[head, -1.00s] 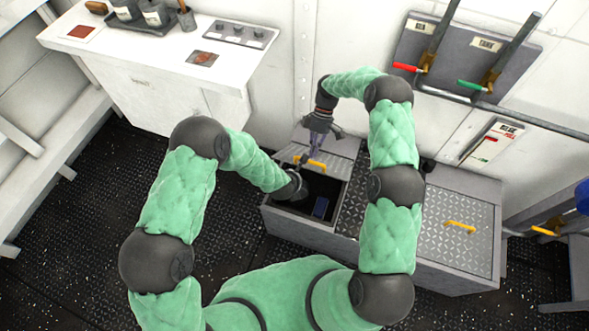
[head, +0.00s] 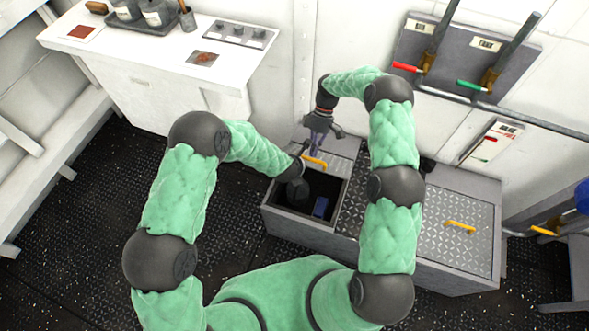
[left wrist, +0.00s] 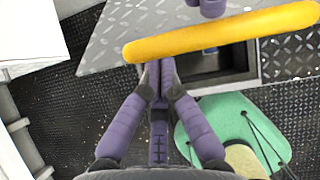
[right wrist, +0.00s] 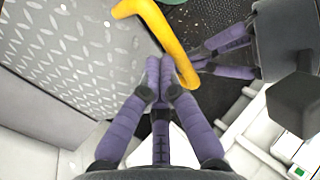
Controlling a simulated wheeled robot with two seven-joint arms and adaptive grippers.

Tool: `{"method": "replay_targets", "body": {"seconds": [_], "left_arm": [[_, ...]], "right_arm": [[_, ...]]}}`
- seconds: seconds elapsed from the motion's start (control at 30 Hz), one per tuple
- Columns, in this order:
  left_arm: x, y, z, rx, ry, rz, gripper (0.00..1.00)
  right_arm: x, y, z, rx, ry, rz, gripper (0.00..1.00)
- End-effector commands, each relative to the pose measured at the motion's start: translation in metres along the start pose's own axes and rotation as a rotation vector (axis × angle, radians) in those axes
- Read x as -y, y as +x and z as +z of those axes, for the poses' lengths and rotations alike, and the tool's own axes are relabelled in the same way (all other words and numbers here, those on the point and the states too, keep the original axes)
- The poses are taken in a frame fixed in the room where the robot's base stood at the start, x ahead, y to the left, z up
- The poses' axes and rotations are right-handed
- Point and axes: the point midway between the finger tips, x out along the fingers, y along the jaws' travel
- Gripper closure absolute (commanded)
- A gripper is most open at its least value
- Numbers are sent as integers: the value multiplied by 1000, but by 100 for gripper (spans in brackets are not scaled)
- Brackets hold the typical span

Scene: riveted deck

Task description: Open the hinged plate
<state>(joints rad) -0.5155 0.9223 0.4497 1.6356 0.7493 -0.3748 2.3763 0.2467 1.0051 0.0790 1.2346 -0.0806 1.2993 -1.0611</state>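The hinged plate (head: 345,147) stands raised at the back of the left bin (head: 276,221), which lies open below it. Its yellow handle (head: 316,163) faces me and crosses the top of the left wrist view (left wrist: 220,32). My right gripper (head: 316,145) is above the handle; in the right wrist view its purple fingertips (right wrist: 160,70) are together beside the yellow bar (right wrist: 165,30). My left gripper's fingers (left wrist: 155,72) are together at the handle's lower edge. In the head view, its wrist hides part of the bin. I see nothing between either pair of fingertips.
A blue object (head: 320,207) lies inside the dark bin. A closed diamond-pattern lid (head: 445,222) with another yellow handle (head: 460,227) is at right. A lever panel (head: 455,60) is on the wall above. A white counter (head: 160,60) stands at left.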

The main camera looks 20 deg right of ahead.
Motion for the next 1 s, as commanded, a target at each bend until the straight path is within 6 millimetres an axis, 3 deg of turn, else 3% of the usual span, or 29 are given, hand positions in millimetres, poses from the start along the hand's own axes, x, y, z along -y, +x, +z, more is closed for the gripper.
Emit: {"method": "replay_targets", "body": {"seconds": [0.03, 0.27, 0.43, 1.0], "left_arm": [[0, -1, 8, 12, 0, 1, 100], [0, -2, 11, 18, 0, 1, 100], [0, -2, 13, 22, 0, 2, 100], [-1, -1, 11, 20, -2, 4, 100]], "right_arm": [[1, 3, 0, 3, 0, -7, 100], [2, 5, 0, 4, 0, -11, 100], [2, 6, 0, 6, -1, -14, 53], [0, -2, 0, 3, 0, -6, 53]]}}
